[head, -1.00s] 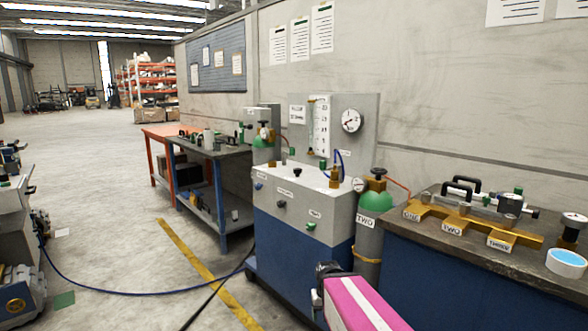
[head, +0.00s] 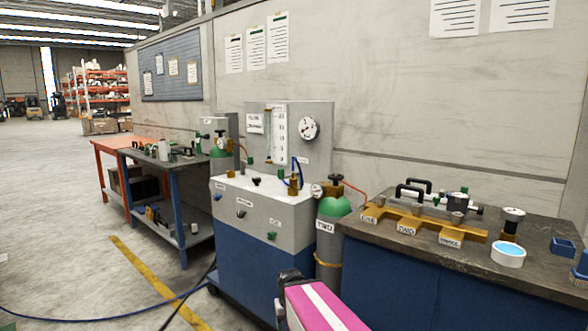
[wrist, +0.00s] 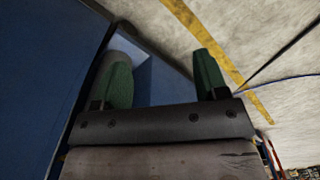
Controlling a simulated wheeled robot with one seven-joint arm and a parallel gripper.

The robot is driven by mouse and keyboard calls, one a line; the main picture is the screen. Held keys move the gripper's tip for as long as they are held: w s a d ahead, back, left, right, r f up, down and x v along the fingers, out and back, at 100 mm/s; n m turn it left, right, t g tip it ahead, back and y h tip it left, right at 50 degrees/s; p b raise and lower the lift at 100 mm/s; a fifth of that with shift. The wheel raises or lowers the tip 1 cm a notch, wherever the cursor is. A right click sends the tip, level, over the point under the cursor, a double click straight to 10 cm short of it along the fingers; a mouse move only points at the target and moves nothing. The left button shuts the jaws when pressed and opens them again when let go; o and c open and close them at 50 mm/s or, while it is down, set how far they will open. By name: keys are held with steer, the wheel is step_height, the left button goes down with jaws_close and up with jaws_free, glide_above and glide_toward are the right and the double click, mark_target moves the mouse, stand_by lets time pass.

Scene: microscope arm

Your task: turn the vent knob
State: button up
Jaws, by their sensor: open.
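The filling cabinet (head: 300,216) has a grey top part and a blue base. Its front bears a blue knob (head: 217,197), a dark knob (head: 241,214) and a green knob (head: 272,236), each beside a small label. The labels are too small to read surely, so I cannot tell which is the vent knob. A small black knob (head: 255,181) sits on top. My gripper (wrist: 163,76) is open in the wrist view, its green-padded fingers apart with nothing held. A blue panel and floor show beyond it, and no knob. In the head view its fingers are hidden.
A grey-green cylinder (head: 332,232) labelled TWO stands right of the cabinet. A dark-topped bench (head: 480,262) with a brass manifold (head: 425,230) is further right. Another bench (head: 185,172) stands at the left.

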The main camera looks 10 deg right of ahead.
steer(key=w+d+n+h, duration=0.2)
steer(key=w+n+h, duration=0.25)
steer(key=w, duration=0.25)
steer(key=n+t+h, duration=1)
steer(key=n+t, duration=0.1)
steer(key=n, duration=0.7)
glide_toward(269, 236)
steer(key=shift+m, duration=0.25)
steer(key=x, duration=1.1)
steer(key=shift+s, duration=0.1)
steer(key=c, duration=0.9)
